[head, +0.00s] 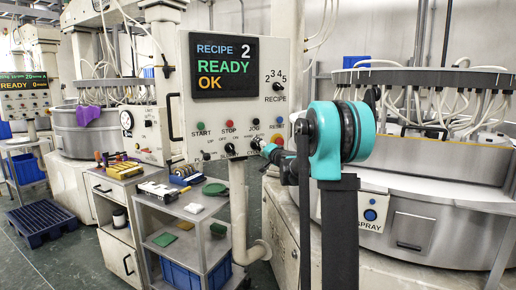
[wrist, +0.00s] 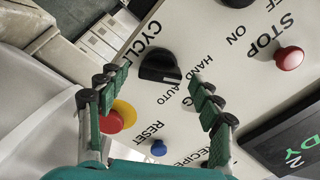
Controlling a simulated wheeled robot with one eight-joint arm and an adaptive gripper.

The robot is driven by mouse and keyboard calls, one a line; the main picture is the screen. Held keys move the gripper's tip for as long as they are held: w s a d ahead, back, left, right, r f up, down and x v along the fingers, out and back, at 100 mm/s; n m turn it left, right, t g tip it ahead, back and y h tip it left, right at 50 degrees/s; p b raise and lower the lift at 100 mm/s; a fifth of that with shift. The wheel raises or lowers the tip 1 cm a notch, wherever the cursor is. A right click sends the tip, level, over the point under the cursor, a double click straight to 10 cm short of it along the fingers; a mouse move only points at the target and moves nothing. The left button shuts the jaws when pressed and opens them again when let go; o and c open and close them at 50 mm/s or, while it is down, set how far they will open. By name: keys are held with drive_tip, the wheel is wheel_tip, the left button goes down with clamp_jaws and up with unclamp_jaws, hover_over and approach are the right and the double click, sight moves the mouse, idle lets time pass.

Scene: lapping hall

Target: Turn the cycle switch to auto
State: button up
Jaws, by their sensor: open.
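The cycle switch (wrist: 160,66) is a black rotary knob on the pale panel, with the label CYCLE beside it and HAND and AUTO on its other side. A short white mark shows at its lower right end in the wrist view; I cannot tell for sure which label it points to. My gripper (wrist: 153,84) is open, its two green fingers spread to either side of the view. The knob lies between and just beyond the fingertips, apparently untouched. In the head view my gripper (head: 268,152) is at the panel's lower right, partly hiding that area.
A red and yellow button (wrist: 118,115) sits close by the left finger. A blue reset button (wrist: 159,148) and a red stop button (wrist: 290,57) are also near. The panel's screen (head: 224,67) reads RECIPE 2, READY, OK. A cart (head: 190,212) stands below left.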

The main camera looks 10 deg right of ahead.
drive_tip(key=shift+x, duration=1.1)
drive_tip(key=c, duration=1.2)
drive_tip(key=shift+m, duration=0.4)
drive_tip(key=m, duration=0.4)
drive_tip(key=shift+m, duration=0.4)
drive_tip(key=m, duration=0.6)
drive_tip(key=shift+m, duration=0.3)
